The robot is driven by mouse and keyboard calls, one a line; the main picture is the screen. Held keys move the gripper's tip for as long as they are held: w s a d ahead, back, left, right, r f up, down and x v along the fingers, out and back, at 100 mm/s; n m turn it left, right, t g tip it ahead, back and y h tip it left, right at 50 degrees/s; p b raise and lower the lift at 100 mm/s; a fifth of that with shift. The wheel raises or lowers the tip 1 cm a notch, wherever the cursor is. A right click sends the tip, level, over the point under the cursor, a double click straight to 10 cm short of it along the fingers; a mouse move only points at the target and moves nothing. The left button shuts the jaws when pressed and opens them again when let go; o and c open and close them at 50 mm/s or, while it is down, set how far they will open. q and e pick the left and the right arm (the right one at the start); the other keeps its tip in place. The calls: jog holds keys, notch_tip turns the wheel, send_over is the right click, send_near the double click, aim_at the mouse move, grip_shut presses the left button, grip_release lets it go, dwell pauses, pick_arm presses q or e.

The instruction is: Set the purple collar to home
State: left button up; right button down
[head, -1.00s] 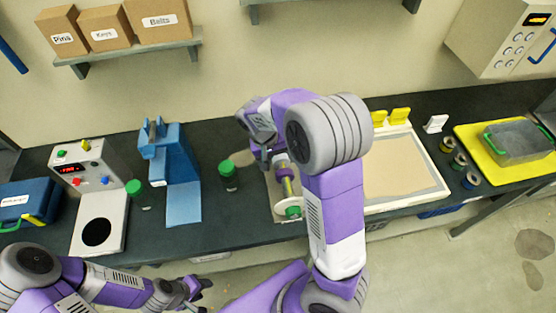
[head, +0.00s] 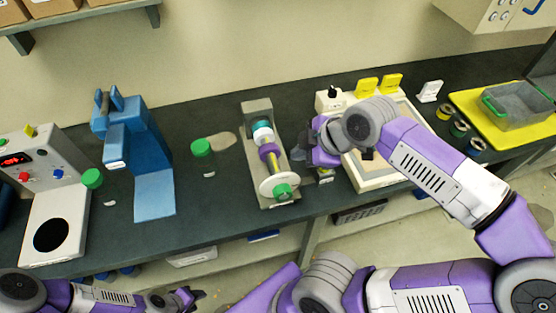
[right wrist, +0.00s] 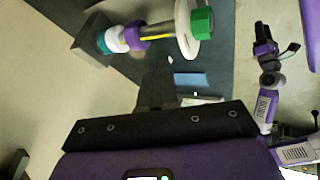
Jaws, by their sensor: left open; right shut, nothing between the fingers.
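The purple collar (head: 269,151) sits on the shaft of the screw expeller (head: 257,107), just below a white and a teal ring. A yellow-striped stretch of shaft (head: 274,167) runs from it to a white disc (head: 279,185) and a green knob (head: 283,192). In the right wrist view the collar (right wrist: 136,32) is beside the white ring, with striped shaft toward the disc. My right gripper (head: 303,150) is shut and empty, to the right of the expeller and apart from the collar. My left gripper (head: 190,297) is open and empty at the bottom, in front of the bench.
A blue press (head: 150,160) and a green-capped jar (head: 203,160) stand left of the expeller. A framed tray (head: 376,180) lies partly behind my right arm. A yellow mat (head: 478,115) with a grey bin (head: 520,112) is at right.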

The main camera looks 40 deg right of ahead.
jog(key=s+n, duration=0.1)
jog(key=b, duration=0.4)
send_near(270, 154)
jog(key=shift+t, duration=0.3)
jog(key=a+f, duration=0.1)
jog(key=f, duration=0.2)
jog(key=s+a+f, duration=0.1)
jog(key=f, duration=0.1)
jog(key=shift+a+f, duration=0.1)
jog(key=shift+a, duration=0.2)
jog(key=w, duration=0.1)
jog(key=w+d, duration=0.1)
jog(key=w, duration=0.1)
jog(key=shift+d, duration=0.1)
jog(key=shift+w+d+r+b, duration=0.2)
jog(key=shift+w+r+b, duration=0.05)
jog(key=shift+w+b, duration=0.1)
